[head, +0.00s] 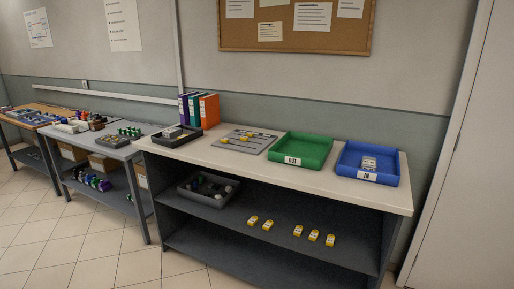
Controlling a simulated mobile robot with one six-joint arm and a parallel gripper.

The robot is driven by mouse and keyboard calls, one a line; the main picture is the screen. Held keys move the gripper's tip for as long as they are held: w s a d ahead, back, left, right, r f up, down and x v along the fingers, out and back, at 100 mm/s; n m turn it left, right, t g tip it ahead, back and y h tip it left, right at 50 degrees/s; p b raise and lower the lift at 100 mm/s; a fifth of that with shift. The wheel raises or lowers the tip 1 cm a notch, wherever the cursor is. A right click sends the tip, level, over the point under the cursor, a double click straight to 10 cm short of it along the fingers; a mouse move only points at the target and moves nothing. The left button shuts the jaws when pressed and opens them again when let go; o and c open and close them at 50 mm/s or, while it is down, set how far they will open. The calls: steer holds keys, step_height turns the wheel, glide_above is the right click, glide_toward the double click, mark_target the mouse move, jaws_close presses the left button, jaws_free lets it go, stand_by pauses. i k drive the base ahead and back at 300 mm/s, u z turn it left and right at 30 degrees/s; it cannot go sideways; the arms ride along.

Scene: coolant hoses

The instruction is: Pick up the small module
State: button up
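A small light-grey block with dark markings (369,162) sits inside the blue tray (347,170), which is labelled "IN", at the right end of the counter. It may be the small module, but it is too small to tell for sure, or whether it is one piece or two. Several yellow pieces with pale marks (298,230) stand in a row on the shelf below. My gripper is not in view.
A green tray (283,152) labelled "OUT" looks empty beside the blue tray. Left of it are a grey board with yellow pieces (262,147), a dark tray (163,139) and binders (208,112). A dark bin (189,192) is on the shelf. Tiled floor in front is clear.

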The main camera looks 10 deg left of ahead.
mark_target(175, 132)
steer(key=u, duration=0.3)
steer(key=i, duration=0.9)
steer(key=u, duration=0.65)
steer(key=i, duration=0.75)
steer(key=u, duration=0.9)
steer(key=i, duration=0.6)
steer(key=u, duration=0.65)
steer(key=i, duration=0.55)
steer(key=u, duration=0.2)
